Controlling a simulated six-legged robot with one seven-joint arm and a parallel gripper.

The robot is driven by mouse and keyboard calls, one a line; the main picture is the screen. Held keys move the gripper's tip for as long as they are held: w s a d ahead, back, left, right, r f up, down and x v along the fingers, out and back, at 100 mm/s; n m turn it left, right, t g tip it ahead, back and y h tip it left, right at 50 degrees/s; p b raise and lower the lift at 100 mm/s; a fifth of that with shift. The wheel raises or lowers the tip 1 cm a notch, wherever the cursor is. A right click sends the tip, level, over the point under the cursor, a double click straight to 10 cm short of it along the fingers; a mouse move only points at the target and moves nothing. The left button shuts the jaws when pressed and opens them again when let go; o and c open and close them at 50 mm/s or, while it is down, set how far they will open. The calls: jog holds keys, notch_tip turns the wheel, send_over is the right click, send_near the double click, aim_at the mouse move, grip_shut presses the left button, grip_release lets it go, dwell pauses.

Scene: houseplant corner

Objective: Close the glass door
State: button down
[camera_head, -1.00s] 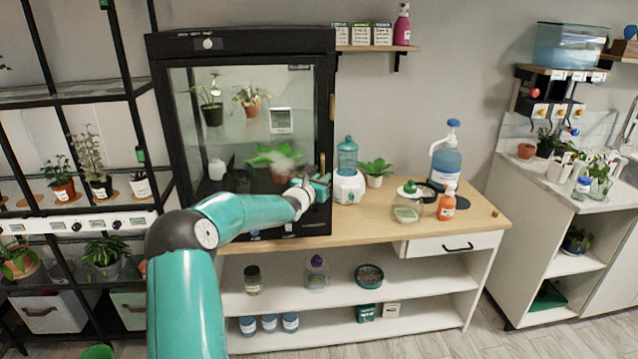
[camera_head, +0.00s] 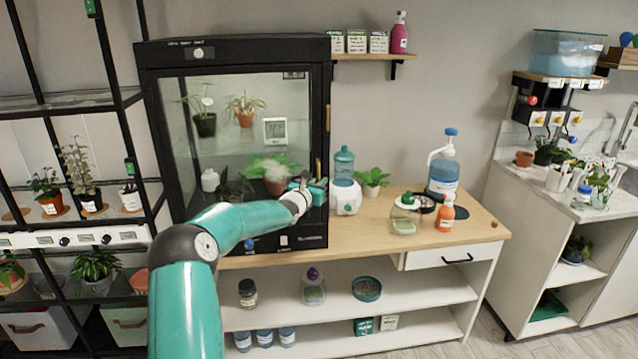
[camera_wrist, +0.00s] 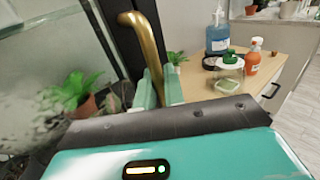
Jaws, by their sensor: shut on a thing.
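The glass door (camera_head: 225,130) is on the front of a black cabinet and has a dark frame. It lies flush or nearly flush with the cabinet front; I cannot tell whether a small gap is left. Its brass handle (camera_wrist: 150,48) rises from between my fingers in the wrist view and stands at the door's right edge in the head view (camera_head: 318,167). My gripper (camera_head: 314,187) is shut on the handle's lower part; its teal fingers also show in the wrist view (camera_wrist: 158,90). The gripped stretch of the handle is hidden.
Potted plants and a white gauge (camera_head: 275,131) are inside the cabinet. A teal-topped dispenser (camera_head: 345,182) stands close right of my gripper on the wooden bench (camera_head: 390,235). A plant (camera_head: 372,180), a jar (camera_head: 405,217) and bottles stand farther right. A black shelf rack (camera_head: 130,160) is at left.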

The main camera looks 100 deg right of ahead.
jog(key=c, duration=1.6)
grip_release()
jog(key=shift+w+d+r, duration=0.1)
jog(key=shift+r, duration=0.1)
jog(key=shift+c, duration=0.2)
jog(key=shift+w, duration=0.1)
